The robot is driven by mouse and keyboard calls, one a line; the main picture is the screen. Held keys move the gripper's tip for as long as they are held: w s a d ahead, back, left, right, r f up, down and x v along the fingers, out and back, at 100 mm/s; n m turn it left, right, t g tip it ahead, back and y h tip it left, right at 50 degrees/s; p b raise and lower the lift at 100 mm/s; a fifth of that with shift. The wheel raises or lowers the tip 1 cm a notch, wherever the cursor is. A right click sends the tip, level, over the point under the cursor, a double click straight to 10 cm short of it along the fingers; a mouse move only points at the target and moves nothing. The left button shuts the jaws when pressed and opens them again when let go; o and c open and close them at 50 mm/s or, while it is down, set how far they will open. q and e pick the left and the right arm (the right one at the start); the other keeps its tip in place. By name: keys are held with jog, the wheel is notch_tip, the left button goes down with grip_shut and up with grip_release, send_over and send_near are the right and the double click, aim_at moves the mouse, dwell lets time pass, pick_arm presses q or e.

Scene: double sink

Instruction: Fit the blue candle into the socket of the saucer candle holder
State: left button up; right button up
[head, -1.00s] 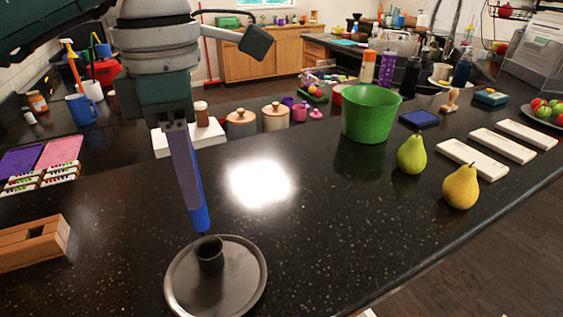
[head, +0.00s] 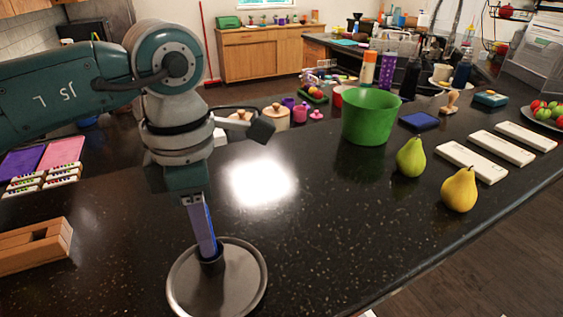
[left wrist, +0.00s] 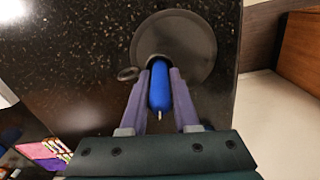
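The blue candle (left wrist: 160,85) is held between the two purple fingers of my left gripper (left wrist: 160,76), wick end towards the wrist camera. In the head view my left gripper (head: 207,250) points down, with a strip of the candle (head: 211,222) showing beside the finger. The saucer candle holder (head: 245,280) is a dark grey round dish on the counter; it also fills the upper middle of the left wrist view (left wrist: 198,45). The candle's lower end is at the socket (head: 212,267); how deep it sits is hidden by the fingers. My right gripper is not in view.
A wooden block tray (head: 35,248) lies left of the holder. A green bucket (head: 370,118), a green pear (head: 411,157) and a yellow pear (head: 459,189) stand to the right. The counter between them and the holder is clear.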

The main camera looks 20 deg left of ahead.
pick_arm(q)
jog(key=o, duration=0.4)
jog(key=shift+c, duration=0.2)
jog(key=shift+r, duration=0.5)
notch_tip(320, 180, up, 10)
jog(key=shift+r+b, duration=0.1)
jog(key=shift+b, duration=1.05)
jog(key=shift+r, duration=0.6)
